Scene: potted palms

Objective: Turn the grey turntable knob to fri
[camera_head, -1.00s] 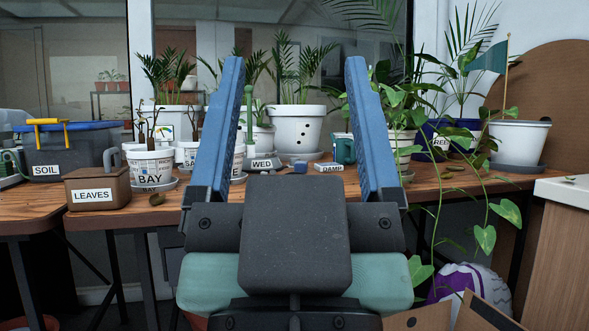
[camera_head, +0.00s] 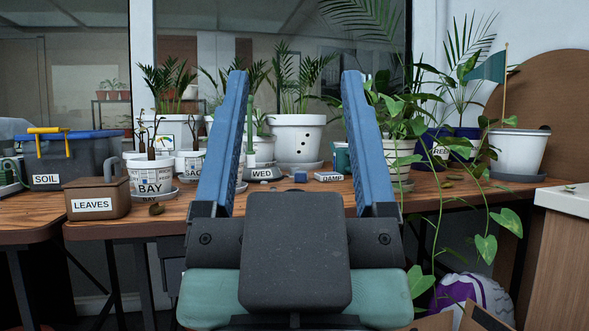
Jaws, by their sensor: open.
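The grey turntable knob (camera_head: 264,174) sits on the wooden table near the middle of the picture. Its front reads WED. A slim green cactus rises at its left side; I cannot tell whether it stands on the knob or behind it. My gripper (camera_head: 295,76) is open, with its two blue fingers pointing up and away from me. The knob shows between the fingers, nearer the left one, and the gripper appears apart from it. No FRI marking is visible.
A small blue block (camera_head: 300,176) and a DAMP label block (camera_head: 328,177) lie right of the knob. A white pot (camera_head: 296,145) stands behind. The BAY pot (camera_head: 151,174) and brown LEAVES box (camera_head: 97,199) stand left. Trailing vines (camera_head: 486,246) hang over the table's right front.

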